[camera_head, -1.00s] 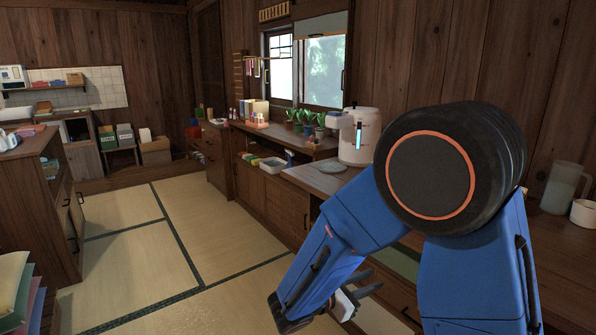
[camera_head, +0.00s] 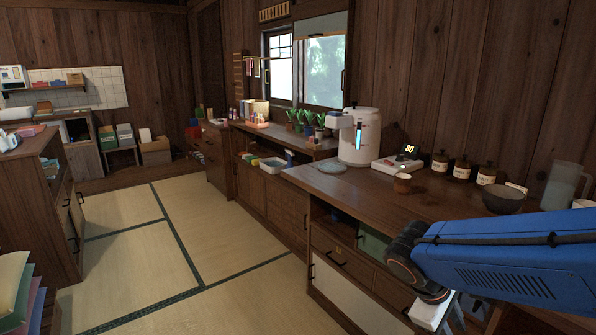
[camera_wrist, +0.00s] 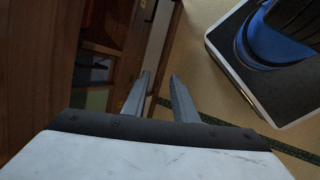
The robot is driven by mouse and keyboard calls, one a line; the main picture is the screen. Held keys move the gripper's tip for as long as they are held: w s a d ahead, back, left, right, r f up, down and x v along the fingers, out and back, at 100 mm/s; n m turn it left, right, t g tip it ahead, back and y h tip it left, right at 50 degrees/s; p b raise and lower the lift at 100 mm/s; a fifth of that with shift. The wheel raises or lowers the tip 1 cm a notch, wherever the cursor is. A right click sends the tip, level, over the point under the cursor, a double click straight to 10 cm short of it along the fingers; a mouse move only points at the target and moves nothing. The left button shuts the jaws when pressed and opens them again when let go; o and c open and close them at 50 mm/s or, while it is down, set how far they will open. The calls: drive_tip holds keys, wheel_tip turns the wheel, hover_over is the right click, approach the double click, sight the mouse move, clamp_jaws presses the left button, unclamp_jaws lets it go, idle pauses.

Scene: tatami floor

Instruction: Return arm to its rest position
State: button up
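My arm is folded low at the right in the head view, its blue link reaching in from the right edge. My gripper's two grey fingers (camera_wrist: 159,76) show in the wrist view with a gap between them, and nothing is held. They point over the tatami floor (camera_wrist: 188,45), beside the dark wooden cabinet front (camera_wrist: 110,45). My own blue and black base shows at the upper right of the wrist view.
The long wooden counter (camera_head: 350,190) runs along the right wall, close to my arm. The floor at left centre is clear.

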drive_tip(key=s+a+r+m+t+y, duration=0.4)
drive_tip(key=s+r+m+y, duration=0.1)
drive_tip(key=s+m+y, duration=0.1)
drive_tip(key=shift+s+m, duration=0.55)
drive_tip(key=shift+m, duration=0.45)
